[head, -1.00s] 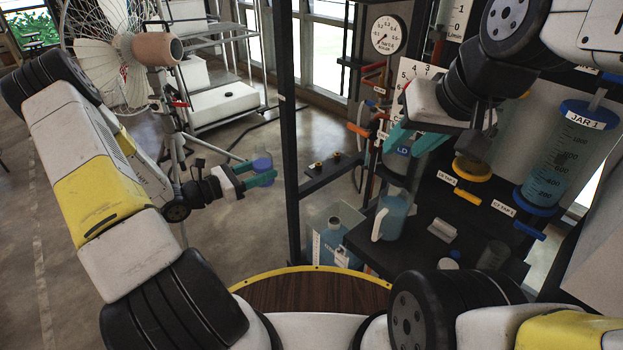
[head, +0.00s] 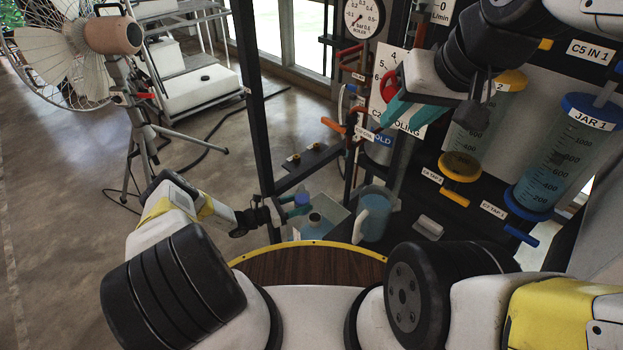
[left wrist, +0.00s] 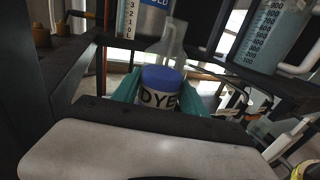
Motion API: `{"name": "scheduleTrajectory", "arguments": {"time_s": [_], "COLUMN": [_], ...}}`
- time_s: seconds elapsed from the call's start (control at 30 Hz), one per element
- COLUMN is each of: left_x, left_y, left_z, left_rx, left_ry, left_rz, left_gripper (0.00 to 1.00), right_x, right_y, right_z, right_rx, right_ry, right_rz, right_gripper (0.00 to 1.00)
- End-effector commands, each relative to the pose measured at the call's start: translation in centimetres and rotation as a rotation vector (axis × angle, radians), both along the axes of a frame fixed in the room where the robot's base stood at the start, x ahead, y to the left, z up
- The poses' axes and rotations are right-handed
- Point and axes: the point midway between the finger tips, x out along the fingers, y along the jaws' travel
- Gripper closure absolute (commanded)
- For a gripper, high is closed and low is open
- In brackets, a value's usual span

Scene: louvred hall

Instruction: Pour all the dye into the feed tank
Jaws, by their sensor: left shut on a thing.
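My left gripper (head: 297,208) is shut on the dye bottle (head: 302,200), low and close to the round wooden deck. In the left wrist view the dye bottle (left wrist: 160,92) has a blue cap on top and a white DYE label, with a teal finger on each side. Just beside it in the head view is a clear tank (head: 318,228) with a round opening and bluish contents; I cannot read a label showing it is the feed tank. My right gripper (head: 408,112) is open and empty, raised in front of the panel.
A clear jug (head: 374,215) with blue liquid stands right of the tank. JAR 1 (head: 560,150) and a yellow-capped jar (head: 480,115) hang on the panel at right. A dark upright post (head: 252,100) is close to the left arm. A fan (head: 108,38) stands far left.

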Motion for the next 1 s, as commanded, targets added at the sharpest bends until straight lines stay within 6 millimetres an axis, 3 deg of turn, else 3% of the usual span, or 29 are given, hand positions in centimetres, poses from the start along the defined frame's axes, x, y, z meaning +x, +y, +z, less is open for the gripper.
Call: {"name": "scheduleTrajectory", "arguments": {"time_s": [0.33,0.73,1.0], "left_x": [-0.2,-1.2,-1.4], "left_y": [-0.1,1.8,2.4], "left_z": [-1.3,-3.4,-4.0], "left_rx": [0.132,0.677,0.724], "left_ry": [0.06,0.313,0.342], "left_rz": [-0.003,-0.007,-0.004], "left_gripper": [1.0,1.0,1.0], "right_x": [0.0,0.0,0.0], "right_y": [0.0,0.0,0.0], "right_z": [0.0,0.0,0.0], "right_rx": [0.0,0.0,0.0], "right_ry": [0.0,0.0,0.0], "right_rz": [0.0,0.0,0.0], "right_gripper": [0.64,0.64,0.64]}}
